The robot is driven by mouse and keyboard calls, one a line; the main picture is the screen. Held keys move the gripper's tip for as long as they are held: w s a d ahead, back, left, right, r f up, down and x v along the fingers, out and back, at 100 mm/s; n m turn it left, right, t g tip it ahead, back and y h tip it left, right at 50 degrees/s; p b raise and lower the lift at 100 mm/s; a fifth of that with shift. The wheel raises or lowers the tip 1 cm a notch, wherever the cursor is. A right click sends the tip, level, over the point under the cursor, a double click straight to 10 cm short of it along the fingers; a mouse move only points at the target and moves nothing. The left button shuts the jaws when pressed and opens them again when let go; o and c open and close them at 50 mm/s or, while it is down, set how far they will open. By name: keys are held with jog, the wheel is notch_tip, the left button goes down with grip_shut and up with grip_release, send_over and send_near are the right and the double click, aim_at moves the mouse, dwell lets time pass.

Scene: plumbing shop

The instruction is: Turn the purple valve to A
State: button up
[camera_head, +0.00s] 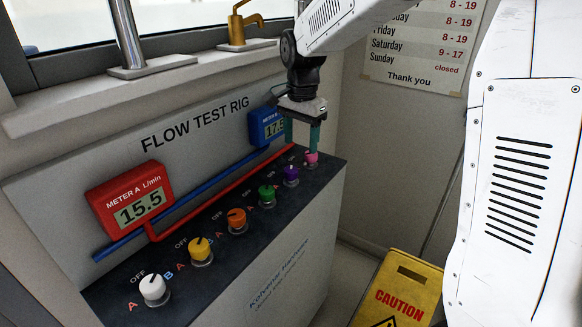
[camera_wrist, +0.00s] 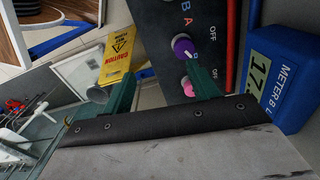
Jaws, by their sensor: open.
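The purple valve (camera_head: 291,176) is a round knob on the dark top of the flow test rig, second from the far end of the row. Its white pointer mark shows, but I cannot tell which letter it points at. In the wrist view the purple knob (camera_wrist: 183,47) lies just beyond my right finger's tip. My gripper (camera_head: 301,146) is open, with green fingers pointing down above the far end of the row, near the pink knob (camera_head: 311,158). In the wrist view the pink knob (camera_wrist: 187,87) is partly hidden by that finger. Nothing is held.
Green (camera_head: 267,195), orange (camera_head: 237,220), yellow (camera_head: 200,250) and white (camera_head: 154,289) knobs line the panel. Red meter A (camera_head: 130,199) reads 15.5. Blue meter B (camera_head: 268,126) stands close behind my gripper. A yellow caution sign (camera_head: 399,290) stands right of the rig.

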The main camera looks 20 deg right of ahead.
jog(key=m, duration=0.2)
send_over(291, 170)
notch_tip(291, 170, down, 4)
jog(key=shift+r, duration=0.1)
jog(key=shift+w+f, duration=0.15)
jog(key=shift+f, duration=0.2)
notch_tip(291, 170, down, 7)
jog(key=shift+f, duration=0.15)
jog(key=c, duration=1)
